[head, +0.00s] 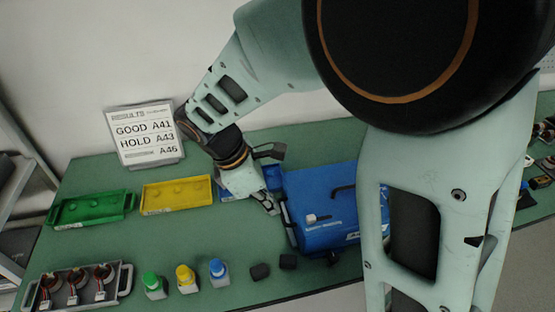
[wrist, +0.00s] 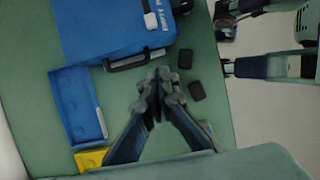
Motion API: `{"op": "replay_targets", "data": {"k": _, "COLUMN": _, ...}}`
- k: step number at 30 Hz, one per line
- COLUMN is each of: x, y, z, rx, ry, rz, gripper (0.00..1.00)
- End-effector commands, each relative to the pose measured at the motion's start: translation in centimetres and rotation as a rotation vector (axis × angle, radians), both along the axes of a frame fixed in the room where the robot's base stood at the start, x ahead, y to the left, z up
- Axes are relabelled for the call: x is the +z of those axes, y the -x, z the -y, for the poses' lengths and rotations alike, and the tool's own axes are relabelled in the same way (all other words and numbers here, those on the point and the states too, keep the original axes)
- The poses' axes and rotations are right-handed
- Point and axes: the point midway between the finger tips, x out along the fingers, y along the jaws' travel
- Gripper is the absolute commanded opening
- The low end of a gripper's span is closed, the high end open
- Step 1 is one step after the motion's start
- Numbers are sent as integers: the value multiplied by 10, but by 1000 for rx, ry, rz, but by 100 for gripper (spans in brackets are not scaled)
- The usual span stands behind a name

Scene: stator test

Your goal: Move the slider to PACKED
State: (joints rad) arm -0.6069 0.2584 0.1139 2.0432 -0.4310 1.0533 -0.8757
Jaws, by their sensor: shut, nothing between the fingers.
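The blue case (head: 335,188) stands on the green table in the head view, partly hidden by my arm. A small white slider (head: 311,219) sits on its face, at the left end of a slot. It also shows in the wrist view (wrist: 151,21) near the case's edge. The lettering beside it is too small to read. My gripper (head: 270,207) is just left of the case in the head view. In the wrist view my gripper (wrist: 157,78) has its fingers together, empty, beside the case's handle (wrist: 126,62) and apart from the slider.
A green tray (head: 90,209), a yellow tray (head: 177,196) and a blue tray (wrist: 77,104) lie left of the case. Capped bottles (head: 186,279), dark blocks (head: 260,271) and a stator rack (head: 76,288) stand at the front. A results sign (head: 145,135) stands behind.

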Motion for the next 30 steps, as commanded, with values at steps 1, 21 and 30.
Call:
{"op": "replay_targets", "data": {"k": 1, "x": -11, "y": -1, "z": 5, "rx": -1, "ry": 4, "rz": -3, "gripper": 0}}
{"op": "replay_targets", "data": {"k": 21, "x": -63, "y": -18, "z": 63, "rx": -1, "ry": 0, "rz": 0, "gripper": 0}}
{"op": "replay_targets", "data": {"k": 30, "x": -64, "y": -18, "z": 64, "rx": 0, "ry": 0, "rz": 0, "gripper": 0}}
